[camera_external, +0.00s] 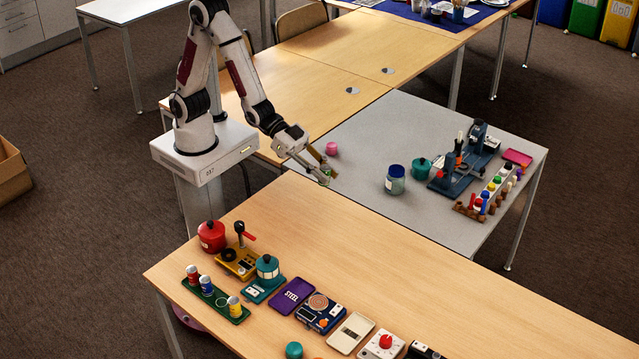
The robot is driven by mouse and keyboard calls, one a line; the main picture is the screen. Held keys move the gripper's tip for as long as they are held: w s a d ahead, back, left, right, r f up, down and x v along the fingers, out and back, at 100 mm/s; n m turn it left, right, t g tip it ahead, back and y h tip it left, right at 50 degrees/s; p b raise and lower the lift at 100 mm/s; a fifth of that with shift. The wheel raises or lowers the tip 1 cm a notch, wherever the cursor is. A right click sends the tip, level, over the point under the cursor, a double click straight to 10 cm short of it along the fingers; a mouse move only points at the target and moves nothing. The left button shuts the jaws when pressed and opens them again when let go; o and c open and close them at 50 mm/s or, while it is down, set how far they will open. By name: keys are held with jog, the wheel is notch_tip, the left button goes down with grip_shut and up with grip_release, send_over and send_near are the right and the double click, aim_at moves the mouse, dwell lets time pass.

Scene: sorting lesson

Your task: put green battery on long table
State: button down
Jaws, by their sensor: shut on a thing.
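My gripper (326,175) is shut on a small greenish thing, which looks like the green battery (326,170). The fingers hide part of it. My gripper hangs over the place where the wooden table and the grey table meet, and I cannot tell its exact height. The long wooden table (440,275) fills the front of the view. On it, a green rack (217,303) holds a red, a blue and a yellow battery and has one empty round slot.
The long table's far strip is clear.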

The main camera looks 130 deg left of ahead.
jog(key=shift+d, duration=0.15)
jog(key=shift+d, duration=0.3)
jog(key=s+d+f+m+h, duration=0.1)
jog(key=d+f, duration=0.3)
jog(key=d, duration=1)
jog(key=s+d+f+m+h, duration=0.1)
jog(key=d+f, duration=0.4)
jog(key=d, duration=1)
jog(key=s+d+f+m+h, duration=0.1)
jog(key=d+f, duration=0.3)
jog(key=d, duration=1)
jog(key=s+d+f+n+y, duration=0.3)
jog(key=s+d, duration=0.1)
jog(key=a+n+y, duration=0.1)
jog(key=s+a+n+y, duration=0.1)
jog(key=a+y, duration=0.1)
jog(key=s+a+n+y, duration=0.1)
jog(key=a+y, duration=0.1)
jog(key=shift+a+n, duration=0.2)
jog(key=shift+n, duration=0.1)
